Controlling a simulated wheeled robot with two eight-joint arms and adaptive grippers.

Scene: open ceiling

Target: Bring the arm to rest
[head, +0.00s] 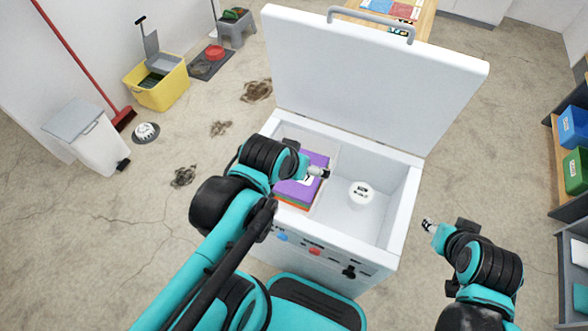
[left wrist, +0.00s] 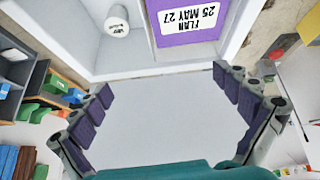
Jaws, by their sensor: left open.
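My left arm reaches in from the left in the head view, with its gripper (head: 319,172) over the left compartment of an open white chest (head: 405,215). In the left wrist view this gripper (left wrist: 163,82) has its two padded fingers spread wide, with nothing between them. My right gripper (head: 428,225) hangs to the right of the chest, apart from it; its fingers are too small to read. A purple item (head: 315,160) with a white label lies on an orange one in the left compartment. The label reads "25 MAY 27" in the left wrist view (left wrist: 190,25).
A white round tub (head: 361,194) stands in the chest's right compartment. The raised lid (head: 375,75) stands behind. A shelf with blue and green bins (head: 576,170) is at the right edge. A yellow bucket (head: 160,88) and white bin (head: 95,140) stand at left.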

